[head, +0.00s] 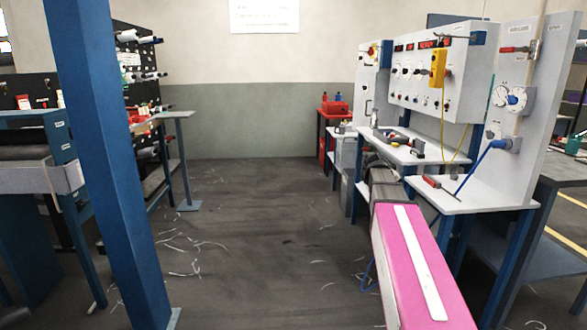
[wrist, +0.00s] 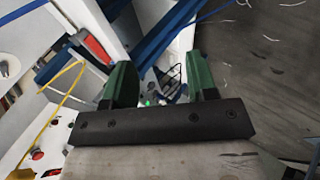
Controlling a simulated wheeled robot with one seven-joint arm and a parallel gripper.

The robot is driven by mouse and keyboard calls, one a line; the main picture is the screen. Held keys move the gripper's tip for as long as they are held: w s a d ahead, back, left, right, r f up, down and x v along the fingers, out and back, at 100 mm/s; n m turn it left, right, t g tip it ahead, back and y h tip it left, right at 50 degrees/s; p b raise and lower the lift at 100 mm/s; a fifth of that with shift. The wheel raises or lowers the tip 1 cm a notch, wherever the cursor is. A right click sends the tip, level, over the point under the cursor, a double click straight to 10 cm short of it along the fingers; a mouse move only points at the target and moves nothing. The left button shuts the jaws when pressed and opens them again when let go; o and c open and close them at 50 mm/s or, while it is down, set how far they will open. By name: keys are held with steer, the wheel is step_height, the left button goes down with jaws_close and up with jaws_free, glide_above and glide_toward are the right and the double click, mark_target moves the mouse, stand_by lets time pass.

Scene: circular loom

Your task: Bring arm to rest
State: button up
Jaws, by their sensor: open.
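My gripper (wrist: 158,80) shows in the wrist view as two green fingers on a black palm bar. The fingers stand wide apart with nothing held between them. Past the fingertips are a blue bar, pale panels and a small green light. In the head view my pink arm reaches forward from the lower right, beside the loom's control stand (head: 430,85). The gripper itself cannot be made out clearly there.
White shelves (head: 405,150) with small tools and a red-handled tool (head: 435,182) stand close right of my arm. A yellow cable (wrist: 62,85) hangs nearby. A blue post (head: 105,150) stands at left. The middle floor (head: 265,220) is open, with scattered thread scraps.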

steer(key=s+a+f+m+g+y, duration=0.1)
steer(key=s+a+f+y, duration=0.2)
steer(key=s+a+f, duration=0.7)
steer(key=s+a+f+m+g+y, duration=0.1)
steer(key=s+a+f+y, duration=0.3)
steer(key=s+a+f, duration=0.6)
step_height(320, 180, down, 6)
steer(key=s+g, duration=0.1)
steer(key=s, duration=0.2)
